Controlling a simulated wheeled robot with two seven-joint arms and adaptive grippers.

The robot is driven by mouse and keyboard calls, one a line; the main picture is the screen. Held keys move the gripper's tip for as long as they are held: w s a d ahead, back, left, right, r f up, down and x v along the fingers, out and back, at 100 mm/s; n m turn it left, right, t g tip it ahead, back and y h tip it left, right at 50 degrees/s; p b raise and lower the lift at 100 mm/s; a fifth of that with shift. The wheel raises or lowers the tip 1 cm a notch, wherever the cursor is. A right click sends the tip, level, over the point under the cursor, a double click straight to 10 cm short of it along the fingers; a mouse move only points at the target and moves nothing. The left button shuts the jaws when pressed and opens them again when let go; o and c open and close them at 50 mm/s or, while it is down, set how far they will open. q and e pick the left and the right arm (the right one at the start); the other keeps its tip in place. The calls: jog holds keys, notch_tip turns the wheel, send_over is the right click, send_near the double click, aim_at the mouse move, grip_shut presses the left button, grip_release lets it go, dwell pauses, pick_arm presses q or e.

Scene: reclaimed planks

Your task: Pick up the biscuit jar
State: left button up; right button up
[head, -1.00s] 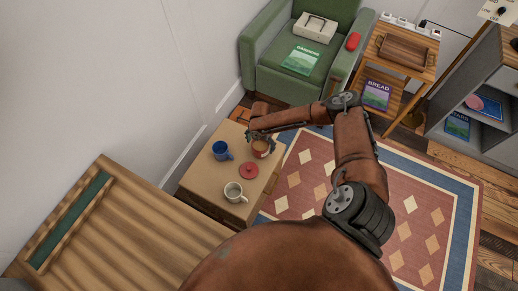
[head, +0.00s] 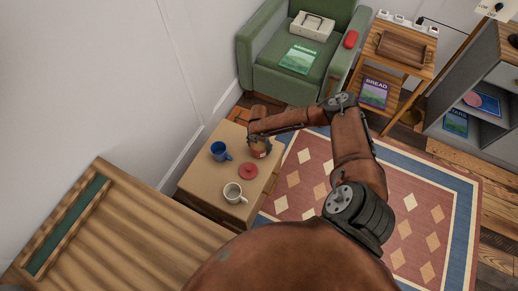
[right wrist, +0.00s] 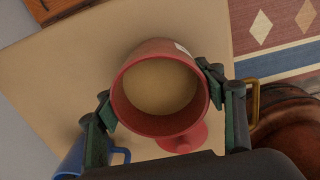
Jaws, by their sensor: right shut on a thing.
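The biscuit jar (head: 260,150) is a small red-brown open-topped pot with a pale label, at the far end of the low wooden cabinet (head: 204,182). In the right wrist view I look down into the jar (right wrist: 160,90) and see its pale inside. My right gripper (head: 258,141) is shut on it, with the dark green fingers on opposite sides of its wall. I cannot tell whether its base is clear of the top. A red round lid (head: 248,170) lies on the cabinet top beside it. My left gripper is not in view.
A blue mug (head: 220,151) and a white mug (head: 233,192) stand on the same top, near the jar. An orange-brown wooden box (right wrist: 60,8) is beyond the jar. A green armchair (head: 262,80) stands behind, and a patterned rug (head: 310,185) lies to the right.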

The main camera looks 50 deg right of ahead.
jog(key=c, duration=0.8)
jog(key=shift+r, duration=0.15)
